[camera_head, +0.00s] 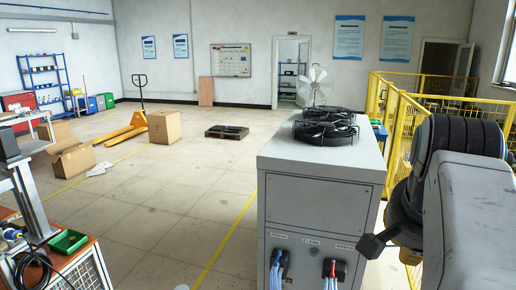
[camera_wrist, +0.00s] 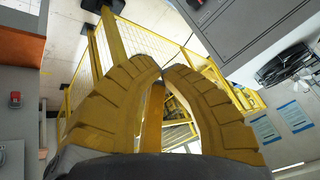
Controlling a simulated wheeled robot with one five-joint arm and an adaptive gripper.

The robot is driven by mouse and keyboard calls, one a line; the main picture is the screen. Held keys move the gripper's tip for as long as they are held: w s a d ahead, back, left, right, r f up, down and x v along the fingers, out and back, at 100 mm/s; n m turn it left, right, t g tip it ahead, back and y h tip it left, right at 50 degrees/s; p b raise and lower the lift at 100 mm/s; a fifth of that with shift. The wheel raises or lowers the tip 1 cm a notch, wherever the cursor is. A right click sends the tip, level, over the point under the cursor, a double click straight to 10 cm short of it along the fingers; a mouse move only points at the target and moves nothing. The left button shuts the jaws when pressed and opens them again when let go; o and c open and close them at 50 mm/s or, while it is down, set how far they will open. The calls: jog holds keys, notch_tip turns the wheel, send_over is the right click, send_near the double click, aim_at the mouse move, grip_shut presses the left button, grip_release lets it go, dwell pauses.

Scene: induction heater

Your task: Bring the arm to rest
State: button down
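My arm shows at the right edge of the head view as a grey link and dark ridged joint parts, beside the grey cabinet (camera_head: 322,205) and in front of the yellow fence. My gripper (camera_wrist: 162,68) shows in the wrist view as two ridged yellow-brown fingers. They curve inward and their tips nearly meet, with only a thin gap. Nothing is held between them; the yellow fence (camera_wrist: 101,48) shows behind. The fingers cannot be made out clearly in the head view.
The cabinet carries black fans (camera_head: 326,128) on top and cables on its front. The yellow fence (camera_head: 396,120) stands close at the right. A workbench with a green tray (camera_head: 68,242) is at the lower left. Open floor (camera_head: 185,190) lies between, with cardboard boxes (camera_head: 164,127) farther back.

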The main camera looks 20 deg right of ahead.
jog(key=a+f+n+y+b, duration=0.2)
jog(key=a+f+n+y, duration=0.3)
jog(key=a+f+n, duration=1)
jog(key=shift+w+a+f+t, duration=0.3)
jog(key=shift+w+a+f, duration=0.15)
jog(key=shift+a+f, duration=2.1)
